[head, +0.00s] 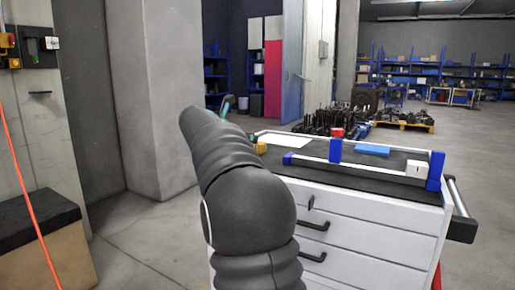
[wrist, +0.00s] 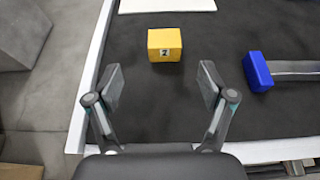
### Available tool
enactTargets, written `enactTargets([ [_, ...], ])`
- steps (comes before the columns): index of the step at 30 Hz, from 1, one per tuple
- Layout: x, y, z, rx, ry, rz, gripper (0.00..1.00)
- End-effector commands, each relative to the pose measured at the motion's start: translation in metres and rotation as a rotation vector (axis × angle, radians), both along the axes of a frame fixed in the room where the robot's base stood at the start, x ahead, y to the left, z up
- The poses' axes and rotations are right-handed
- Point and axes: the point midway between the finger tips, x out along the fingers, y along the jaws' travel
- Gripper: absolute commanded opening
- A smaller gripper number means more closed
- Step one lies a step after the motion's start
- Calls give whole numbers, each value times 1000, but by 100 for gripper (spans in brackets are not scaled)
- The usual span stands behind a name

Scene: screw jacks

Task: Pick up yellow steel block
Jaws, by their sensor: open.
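The yellow steel block (wrist: 164,45) lies on the dark top of the white drawer cart in the wrist view, with a small marked label on its near face. In the head view the yellow block (head: 261,148) shows beside my arm, near the cart's left end. My gripper (wrist: 160,85) is open and empty in the wrist view. The block lies beyond the fingertips, roughly centred between them and apart from both. In the head view my arm hides most of the gripper; only a small teal part (head: 227,105) shows.
A blue block (wrist: 257,71) on a metal bar lies right of the gripper. A white sheet (wrist: 167,5) lies behind the yellow block. The cart top (head: 330,178) also bears a red block (head: 338,132), a flat blue block (head: 372,150) and a white block (head: 415,168).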

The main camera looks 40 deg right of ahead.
Motion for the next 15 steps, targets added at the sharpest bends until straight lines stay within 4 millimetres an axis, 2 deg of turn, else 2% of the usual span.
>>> enactTargets([
  [1,3,-10,-5,2,1,-4,81],
  [6,13,-34,-15,2,-2,-2,81],
  [15,20,-51,-22,2,-3,-1,81],
])
